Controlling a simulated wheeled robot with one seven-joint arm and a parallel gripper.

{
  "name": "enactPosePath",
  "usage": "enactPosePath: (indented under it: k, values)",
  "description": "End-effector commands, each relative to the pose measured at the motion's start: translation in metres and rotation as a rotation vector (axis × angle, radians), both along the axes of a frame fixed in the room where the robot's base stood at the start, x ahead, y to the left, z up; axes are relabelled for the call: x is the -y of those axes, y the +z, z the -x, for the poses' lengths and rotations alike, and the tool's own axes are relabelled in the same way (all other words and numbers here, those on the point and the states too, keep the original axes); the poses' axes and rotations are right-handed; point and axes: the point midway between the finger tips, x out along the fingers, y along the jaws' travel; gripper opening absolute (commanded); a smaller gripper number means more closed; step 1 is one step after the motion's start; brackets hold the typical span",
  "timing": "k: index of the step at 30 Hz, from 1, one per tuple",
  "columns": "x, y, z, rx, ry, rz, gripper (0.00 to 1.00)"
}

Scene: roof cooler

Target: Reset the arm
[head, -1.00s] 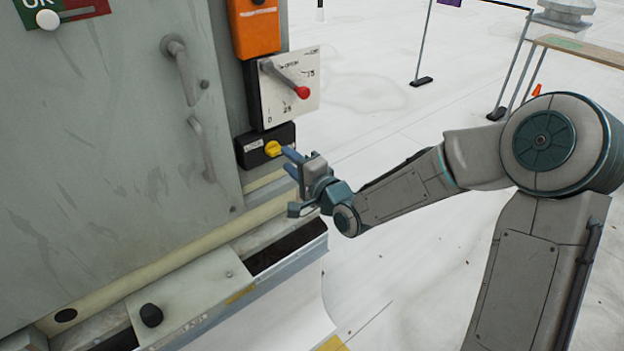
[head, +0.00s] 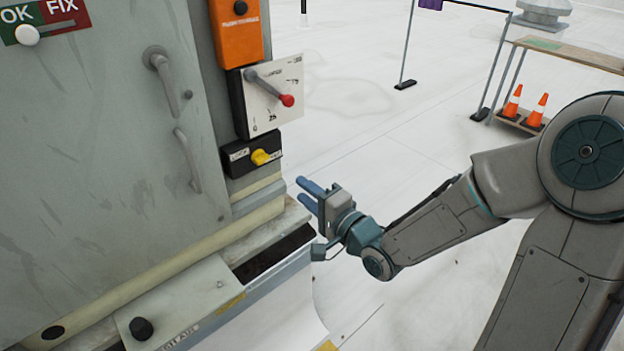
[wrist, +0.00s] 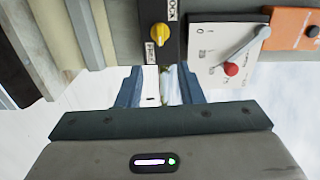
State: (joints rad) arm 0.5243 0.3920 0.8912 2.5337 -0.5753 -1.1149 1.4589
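My gripper (head: 310,196) is to the right of the grey cooler cabinet, a little to the right of and below the yellow knob (head: 262,157) on its black box. Its two blue fingers point left toward the cabinet and are apart, with nothing between them. In the wrist view the fingers (wrist: 158,88) also show spread apart. The yellow knob (wrist: 161,35) appears beyond them there, with no contact visible.
The grey cabinet (head: 90,170) fills the left, with handles, a red-tipped lever (head: 286,100) on a white dial plate and an orange box (head: 239,30). A ledge with a black knob (head: 141,328) runs below. Cones (head: 537,108) and a bench stand at right. The white roof floor between is open.

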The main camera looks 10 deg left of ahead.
Motion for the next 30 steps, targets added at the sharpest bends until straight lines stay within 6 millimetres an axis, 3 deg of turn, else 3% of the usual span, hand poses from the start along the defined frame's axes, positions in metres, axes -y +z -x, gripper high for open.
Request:
enactPosePath:
  k: [5,11,15,20,26,30]
  values:
    - [0.001,-0.002,-0.001,0.002,-0.005,0.020,0.34]
    - [0.021,-0.025,-0.010,0.022,-0.066,0.323,0.34]
    - [0.061,-0.043,-0.016,0.023,-0.124,0.668,0.34]
    - [0.114,-0.045,-0.009,-0.019,-0.159,1.010,0.34]
    - [0.176,-0.029,0.023,-0.132,-0.138,1.329,0.34]
    - [0.209,-0.012,0.060,-0.233,-0.065,1.469,0.34]
